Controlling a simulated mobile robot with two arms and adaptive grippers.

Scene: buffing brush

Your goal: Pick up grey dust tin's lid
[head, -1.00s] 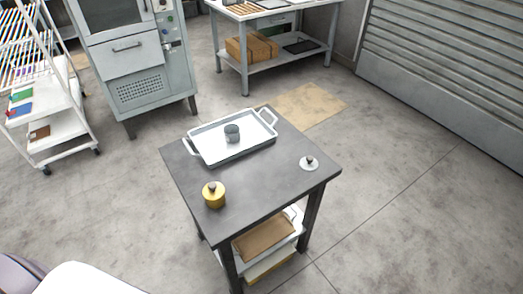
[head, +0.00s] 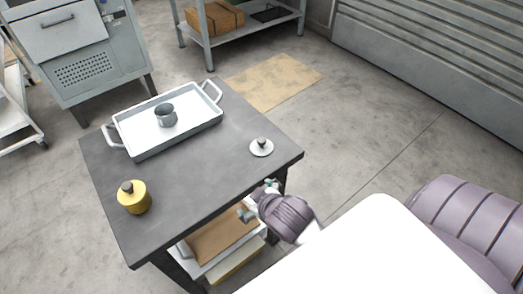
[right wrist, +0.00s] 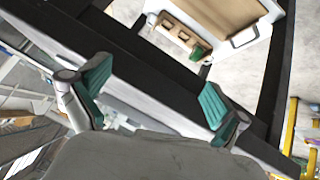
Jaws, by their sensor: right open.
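The grey dust tin's lid (head: 262,148) is a pale disc with a dark knob. It lies alone on the right part of the dark table top in the head view. The open grey tin (head: 166,117) stands in the white tray. My right gripper (head: 258,198) is beside the table's near right edge, lower in the picture than the lid and apart from it. In the right wrist view its green-padded fingers (right wrist: 155,92) are spread with nothing between them; the lid does not show there. My left gripper is out of view.
The white tray (head: 190,130) with two handles sits at the table's back. A yellow lidded tin (head: 135,199) stands near the left edge. The table top (head: 205,180) is bare in the middle. A lower shelf holds a brown-bottomed tray (head: 222,236).

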